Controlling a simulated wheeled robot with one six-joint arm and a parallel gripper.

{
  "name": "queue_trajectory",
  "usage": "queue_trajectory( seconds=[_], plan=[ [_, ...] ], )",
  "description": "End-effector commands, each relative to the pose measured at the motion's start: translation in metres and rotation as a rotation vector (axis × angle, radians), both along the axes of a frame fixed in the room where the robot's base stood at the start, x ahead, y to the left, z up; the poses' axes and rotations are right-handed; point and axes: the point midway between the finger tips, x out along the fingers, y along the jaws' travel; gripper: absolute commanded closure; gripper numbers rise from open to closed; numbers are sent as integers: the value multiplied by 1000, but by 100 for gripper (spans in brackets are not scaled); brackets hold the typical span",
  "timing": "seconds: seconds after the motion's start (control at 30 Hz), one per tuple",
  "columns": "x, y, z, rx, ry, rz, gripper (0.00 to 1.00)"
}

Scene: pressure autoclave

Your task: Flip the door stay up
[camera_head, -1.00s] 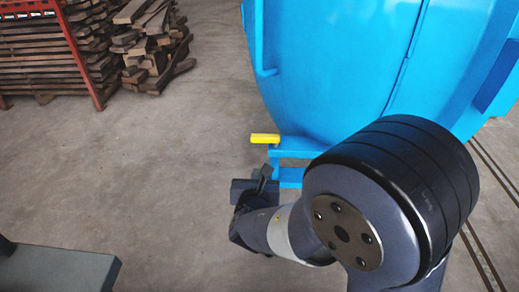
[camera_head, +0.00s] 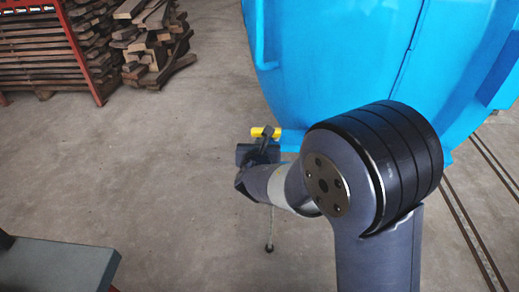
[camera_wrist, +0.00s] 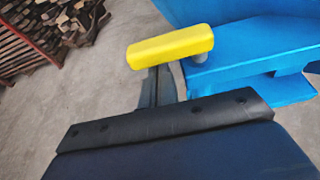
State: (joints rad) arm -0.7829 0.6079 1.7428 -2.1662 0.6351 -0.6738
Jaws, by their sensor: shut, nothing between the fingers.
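The door stay is most likely the short yellow bar (camera_head: 257,131) at the lower left of the big blue autoclave (camera_head: 340,60). In the wrist view the yellow bar (camera_wrist: 172,45) sits on a small grey pin over a blue bracket (camera_wrist: 250,58), lying roughly level. My gripper (camera_head: 267,135) is shut and empty. In the head view its tips overlap the yellow bar. In the wrist view its fingers (camera_wrist: 160,86) reach up to just below the bar's underside; I cannot tell whether they touch. My wrist hides part of the bracket in the head view.
A red rack (camera_head: 80,50) with stacked wood and a loose wood pile (camera_head: 155,45) stand at the upper left. Rails (camera_head: 480,220) run along the floor at right. A thin rod with a dark end (camera_head: 269,235) shows below my wrist.

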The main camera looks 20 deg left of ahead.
Motion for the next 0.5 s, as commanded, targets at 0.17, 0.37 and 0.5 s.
queue_trajectory(
  seconds=[0.17, 0.37, 0.5],
  plan=[
    [0, 0, 1, 0, 1, 0, 100],
    [0, 0, 1, 1, 1, 0, 100],
    [0, 0, 10, 2, 0, -1, 100]
  ],
)
